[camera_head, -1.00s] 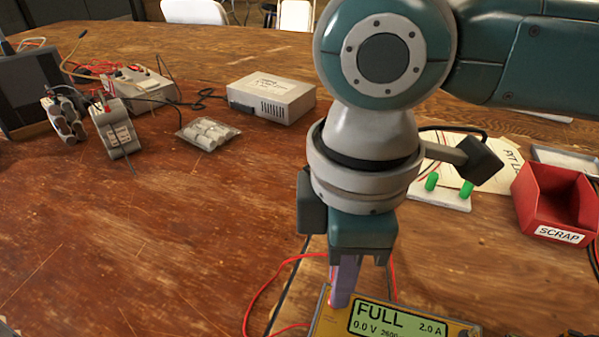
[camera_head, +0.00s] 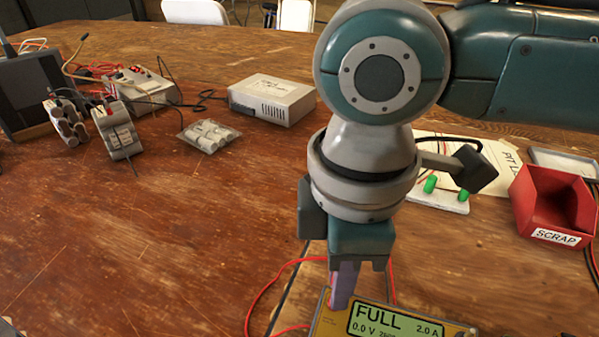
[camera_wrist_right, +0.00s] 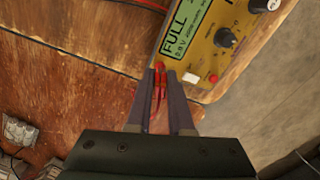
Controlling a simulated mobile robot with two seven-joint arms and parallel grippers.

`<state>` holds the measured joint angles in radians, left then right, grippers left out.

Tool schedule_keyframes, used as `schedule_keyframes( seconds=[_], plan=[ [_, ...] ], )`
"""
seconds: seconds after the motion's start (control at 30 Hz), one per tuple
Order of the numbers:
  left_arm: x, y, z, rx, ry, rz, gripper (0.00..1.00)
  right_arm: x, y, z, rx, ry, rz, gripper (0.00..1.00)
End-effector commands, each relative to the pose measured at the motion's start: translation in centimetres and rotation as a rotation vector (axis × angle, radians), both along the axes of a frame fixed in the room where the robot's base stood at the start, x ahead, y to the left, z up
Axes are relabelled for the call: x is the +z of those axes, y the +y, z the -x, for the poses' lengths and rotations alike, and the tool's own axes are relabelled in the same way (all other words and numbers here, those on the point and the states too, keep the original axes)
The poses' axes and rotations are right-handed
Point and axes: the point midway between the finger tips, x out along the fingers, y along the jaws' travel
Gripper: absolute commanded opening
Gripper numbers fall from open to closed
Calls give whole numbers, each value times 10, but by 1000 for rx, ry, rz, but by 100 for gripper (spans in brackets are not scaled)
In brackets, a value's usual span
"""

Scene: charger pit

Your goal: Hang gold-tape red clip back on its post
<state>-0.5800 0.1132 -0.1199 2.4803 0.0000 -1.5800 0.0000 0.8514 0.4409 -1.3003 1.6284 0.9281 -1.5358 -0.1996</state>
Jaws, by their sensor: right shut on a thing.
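My right gripper (camera_head: 345,290) points down at the left end of the yellow charger (camera_head: 330,322), whose screen reads FULL. In the right wrist view the gripper (camera_wrist_right: 160,85) is shut on a red clip (camera_wrist_right: 158,88), held between its two fingers beside the charger's edge (camera_wrist_right: 200,88). Gold tape on the clip cannot be made out. In the head view the fingers hide the clip. A red lead (camera_head: 255,300) loops on the table left of the gripper. The post cannot be made out. My left gripper is not in view.
A red SCRAP bin (camera_head: 552,205) stands at the right. A white board with green posts (camera_head: 440,198) lies behind the arm. The table's left middle is clear.

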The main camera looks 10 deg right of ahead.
Motion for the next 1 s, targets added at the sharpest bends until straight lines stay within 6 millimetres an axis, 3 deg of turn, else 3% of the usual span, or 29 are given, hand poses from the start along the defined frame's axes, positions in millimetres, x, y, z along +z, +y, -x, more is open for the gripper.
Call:
schedule_keyframes(
  seconds=[1.0],
  plan=[
    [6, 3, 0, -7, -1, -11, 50, -3, 0, 0, 0, 0, 0, 0]
  ],
)
